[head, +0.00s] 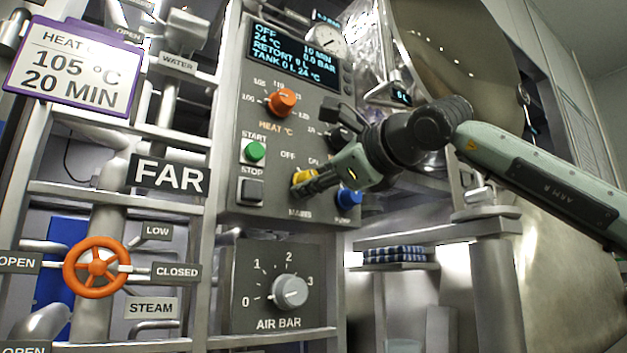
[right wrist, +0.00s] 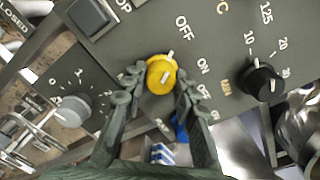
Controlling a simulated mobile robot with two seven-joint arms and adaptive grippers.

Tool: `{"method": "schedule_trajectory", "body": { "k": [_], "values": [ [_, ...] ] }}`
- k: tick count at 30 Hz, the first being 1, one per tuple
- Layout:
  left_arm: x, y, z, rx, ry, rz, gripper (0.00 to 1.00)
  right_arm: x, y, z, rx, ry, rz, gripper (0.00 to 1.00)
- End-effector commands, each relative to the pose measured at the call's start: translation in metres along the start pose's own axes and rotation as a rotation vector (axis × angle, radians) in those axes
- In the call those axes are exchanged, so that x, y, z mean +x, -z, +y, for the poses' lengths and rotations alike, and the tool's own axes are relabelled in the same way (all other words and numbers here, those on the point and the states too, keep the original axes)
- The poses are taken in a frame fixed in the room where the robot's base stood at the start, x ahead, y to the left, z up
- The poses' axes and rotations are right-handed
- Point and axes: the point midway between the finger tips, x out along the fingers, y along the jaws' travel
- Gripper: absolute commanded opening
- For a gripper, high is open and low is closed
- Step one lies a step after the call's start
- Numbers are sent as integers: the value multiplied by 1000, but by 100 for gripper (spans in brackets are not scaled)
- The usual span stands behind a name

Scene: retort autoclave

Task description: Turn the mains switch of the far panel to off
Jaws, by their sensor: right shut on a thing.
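The far panel (head: 235,205) is grey, with a FAR sign (head: 168,176) to its left. Its mains switch is a yellow knob (head: 299,178) low on the panel, below the OFF and ON labels. It also shows in the right wrist view (right wrist: 159,82). There its white line points up the picture, closer to the OFF label (right wrist: 185,27) than to the ON label (right wrist: 203,65). My right gripper (right wrist: 160,88) is shut on the yellow knob, with one finger on either side. In the head view the gripper (head: 312,181) partly hides the knob. My left gripper is not in view.
An orange heat knob (head: 282,102), a green start button (head: 255,151) and a dark stop button (head: 251,190) are nearby. A blue knob (head: 348,197) is close right of the gripper. The air dial (head: 290,291) is below, and an orange handwheel (head: 97,267) is at left.

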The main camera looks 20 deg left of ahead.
Motion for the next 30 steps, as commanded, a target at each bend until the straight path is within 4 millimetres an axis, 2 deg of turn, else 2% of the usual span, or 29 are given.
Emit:
{"method": "schedule_trajectory", "body": {
  "k": [12, 13, 18, 26, 30],
  "values": [
    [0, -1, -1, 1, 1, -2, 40, 0, 0, 0, -10, 0, 1, 0],
    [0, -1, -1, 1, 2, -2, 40, 0, 0, 0, -9, 0, 1, 30],
    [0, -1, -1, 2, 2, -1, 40, 0, 0, 0, -8, 0, 1, 49],
    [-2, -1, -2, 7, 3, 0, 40, 0, 0, 0, -8, 0, 0, 49],
    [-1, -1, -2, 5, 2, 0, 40, -11, 0, -1, -8, 1, 0, 49]
  ]
}}
